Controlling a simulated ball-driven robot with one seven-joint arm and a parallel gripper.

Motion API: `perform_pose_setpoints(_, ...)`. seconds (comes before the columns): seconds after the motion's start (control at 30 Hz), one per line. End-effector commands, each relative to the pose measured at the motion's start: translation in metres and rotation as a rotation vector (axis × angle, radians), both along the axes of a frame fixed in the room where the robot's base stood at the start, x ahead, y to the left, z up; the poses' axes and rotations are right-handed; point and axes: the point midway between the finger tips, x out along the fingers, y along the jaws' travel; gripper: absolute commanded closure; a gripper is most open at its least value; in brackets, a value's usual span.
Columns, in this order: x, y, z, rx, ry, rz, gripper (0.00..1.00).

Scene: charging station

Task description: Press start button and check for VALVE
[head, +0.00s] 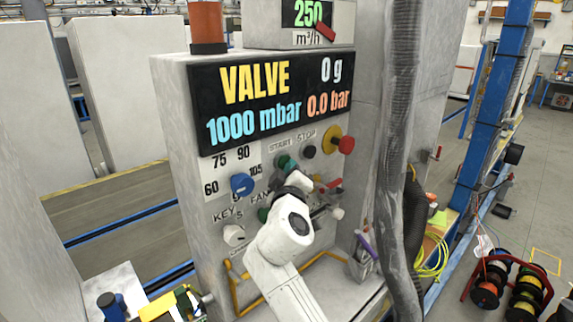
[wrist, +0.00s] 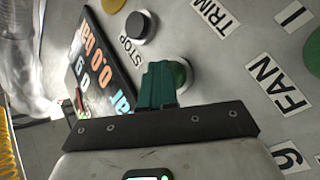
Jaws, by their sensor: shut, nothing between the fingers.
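The control panel's display (head: 265,97) reads "VALVE", "0 g", "1000 mbar" and "0.0 bar"; part of it shows tilted in the wrist view (wrist: 97,75). The green start button (wrist: 182,72) sits beside my teal fingers in the wrist view, partly hidden by them. In the head view the button (head: 283,160) is under the START label, close to my fingertips. My gripper (wrist: 158,80) is shut and empty, with its fingertips right at the button. I cannot tell whether they touch it. The black stop button (wrist: 140,27) is apart from the fingers, and shows in the head view (head: 309,152).
A red knob on a yellow base (head: 346,144) is right of the stop button. A blue knob (head: 242,184) and a white knob (head: 233,235) are at the left. A thick grey hose (head: 396,150) hangs right of the panel. Cable reels (head: 505,285) stand on the floor.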

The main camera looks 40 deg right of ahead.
Motion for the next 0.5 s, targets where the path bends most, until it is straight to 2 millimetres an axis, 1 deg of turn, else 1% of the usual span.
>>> perform_pose_setpoints(0.33, 0.0004, 0.0003, 0.0000, 0.000, 0.000, 0.001, 1.00)
perform_pose_setpoints(0.5, -0.0048, 0.0007, 0.0007, 0.000, -0.001, 0.002, 1.00)
